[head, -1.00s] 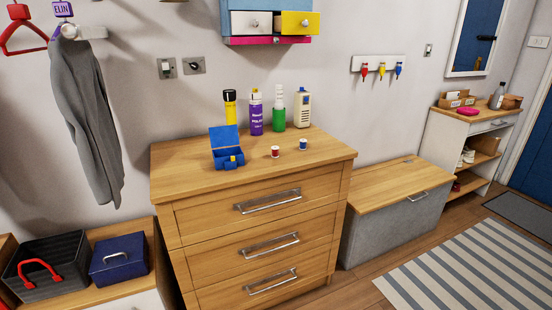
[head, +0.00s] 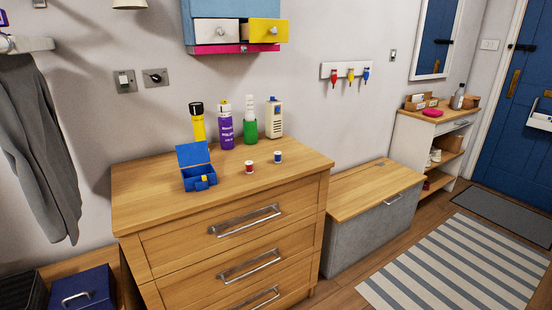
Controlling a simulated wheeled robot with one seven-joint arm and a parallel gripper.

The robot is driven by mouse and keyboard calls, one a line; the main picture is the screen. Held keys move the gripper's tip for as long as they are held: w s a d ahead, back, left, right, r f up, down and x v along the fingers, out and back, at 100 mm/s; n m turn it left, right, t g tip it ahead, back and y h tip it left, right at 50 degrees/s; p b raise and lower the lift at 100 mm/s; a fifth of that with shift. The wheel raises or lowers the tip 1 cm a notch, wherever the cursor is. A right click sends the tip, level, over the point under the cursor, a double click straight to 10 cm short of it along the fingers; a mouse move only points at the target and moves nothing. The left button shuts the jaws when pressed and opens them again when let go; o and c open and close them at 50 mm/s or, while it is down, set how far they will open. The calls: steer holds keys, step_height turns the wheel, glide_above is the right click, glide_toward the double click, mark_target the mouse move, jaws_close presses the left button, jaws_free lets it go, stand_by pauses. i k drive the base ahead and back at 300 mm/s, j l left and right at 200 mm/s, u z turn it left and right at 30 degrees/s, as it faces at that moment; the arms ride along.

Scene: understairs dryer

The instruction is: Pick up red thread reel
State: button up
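The red thread reel (head: 249,167) stands on the wooden top of the chest of drawers (head: 150,199), right of the middle. It is small, with a red middle and pale ends. A similar blue reel (head: 278,157) stands a little to its right, apart from it. My gripper is not in the head view, so its state does not show.
An open blue box (head: 198,181) sits left of the reels. Behind stand a yellow-black torch (head: 198,124), a purple bottle (head: 226,129), a green bottle (head: 250,131) and a cream device (head: 273,118). A storage bench (head: 372,190) stands right; striped rug floor beyond is clear.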

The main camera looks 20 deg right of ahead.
mark_target(250, 164)
steer(key=u, duration=0.6)
steer(key=i+l+u, duration=0.4)
steer(key=l+u, duration=0.25)
steer(key=i+l+u, duration=0.1)
steer(key=l+u, duration=0.2)
steer(key=l, duration=0.15)
steer(key=i+l, duration=0.15)
steer(key=l, duration=0.15)
steer(key=i+l, duration=0.1)
steer(key=l, duration=0.25)
steer(key=i+l, duration=0.15)
steer(key=l, duration=0.15)
